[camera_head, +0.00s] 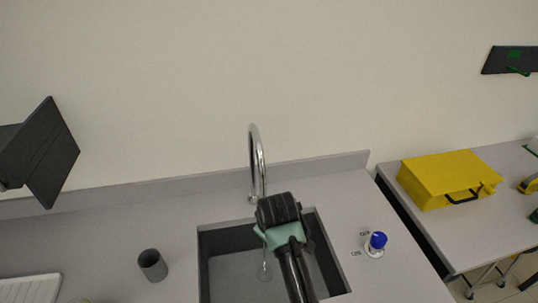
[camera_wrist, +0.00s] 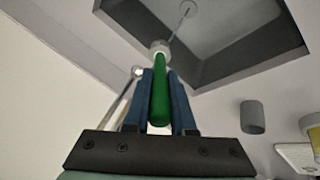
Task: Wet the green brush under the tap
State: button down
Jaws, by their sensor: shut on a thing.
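The green brush (camera_wrist: 160,97) is held between the blue fingers of my gripper (camera_wrist: 160,78) in the wrist view, with its pale round head (camera_wrist: 159,47) beyond the fingertips. In the head view my gripper (camera_head: 279,209) is over the back of the sink, close to the tap, and hides the brush. The curved chrome tap (camera_head: 257,160) stands behind the sink (camera_head: 217,240). A thin pale line, seemingly water, runs toward the drain (camera_wrist: 187,8). Whether it touches the brush head I cannot tell.
A blue-topped knob (camera_head: 377,241) with small labels is right of the sink. A grey cup (camera_head: 152,265) and a white ribbed tray (camera_head: 31,289) stand on the left counter. A yellow case (camera_head: 447,178) lies on the right table. A dark panel (camera_head: 52,152) juts in at left.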

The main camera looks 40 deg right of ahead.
jog(key=s+a+p, duration=0.4)
jog(key=s+p, duration=0.1)
jog(key=s, duration=0.1)
jog(key=shift+a, duration=0.3)
jog(key=shift+r, duration=0.1)
dwell(1.2)
jog(key=s+a+r+p, duration=0.3)
jog(key=s+r+p, duration=0.1)
jog(key=p, duration=0.2)
dwell(0.4)
dwell(0.7)
